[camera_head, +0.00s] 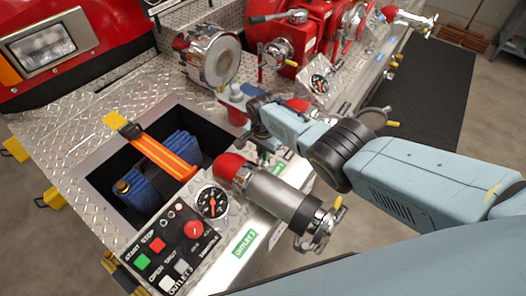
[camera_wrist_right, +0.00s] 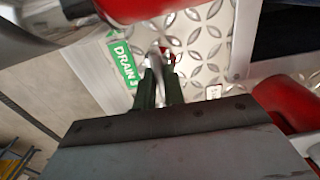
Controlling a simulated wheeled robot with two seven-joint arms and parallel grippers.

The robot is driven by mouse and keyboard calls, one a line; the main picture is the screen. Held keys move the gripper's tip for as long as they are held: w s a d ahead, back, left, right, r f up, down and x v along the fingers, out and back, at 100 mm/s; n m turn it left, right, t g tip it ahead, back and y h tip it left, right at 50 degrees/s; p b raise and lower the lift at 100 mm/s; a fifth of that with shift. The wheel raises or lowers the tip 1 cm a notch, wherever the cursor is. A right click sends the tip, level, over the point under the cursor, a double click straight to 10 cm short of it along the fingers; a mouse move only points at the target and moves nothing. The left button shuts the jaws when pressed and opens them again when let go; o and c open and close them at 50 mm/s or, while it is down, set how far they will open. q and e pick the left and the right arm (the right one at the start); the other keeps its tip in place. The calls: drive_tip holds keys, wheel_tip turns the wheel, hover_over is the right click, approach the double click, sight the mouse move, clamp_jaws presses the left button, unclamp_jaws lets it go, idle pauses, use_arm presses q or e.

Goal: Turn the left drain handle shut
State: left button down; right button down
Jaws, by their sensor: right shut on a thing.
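A silver drain handle (camera_wrist_right: 158,62) stands out from the diamond-plate panel in the right wrist view, beside a green label (camera_wrist_right: 123,62) reading "DRAIN". A bit of red shows at its far end. My right gripper (camera_wrist_right: 158,85) is shut on this handle, with one dark finger on each side of it. In the head view my right gripper (camera_head: 265,148) is low at the panel, behind the silver outlet pipe; its fingertips and the handle are mostly hidden there. My left gripper is not in view.
A silver outlet pipe (camera_head: 282,195) with a red collar sits just in front of the right gripper. A gauge (camera_head: 212,202) and a button panel (camera_head: 170,250) are nearby. A large chrome cap (camera_head: 218,62) and red pump body (camera_head: 310,30) stand behind. An open bin (camera_head: 105,158) lies left.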

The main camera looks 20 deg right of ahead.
drive_tip(key=shift+w+r, duration=0.1)
idle(0.3)
drive_tip(key=c, duration=1.5)
unclamp_jaws()
wheel_tip(320, 180, up, 6)
drive_tip(key=p, duration=0.5)
drive_tip(key=shift+r, duration=0.25)
drive_tip(key=shift+r+p, duration=1.05)
drive_tip(key=shift+r, duration=2.35)
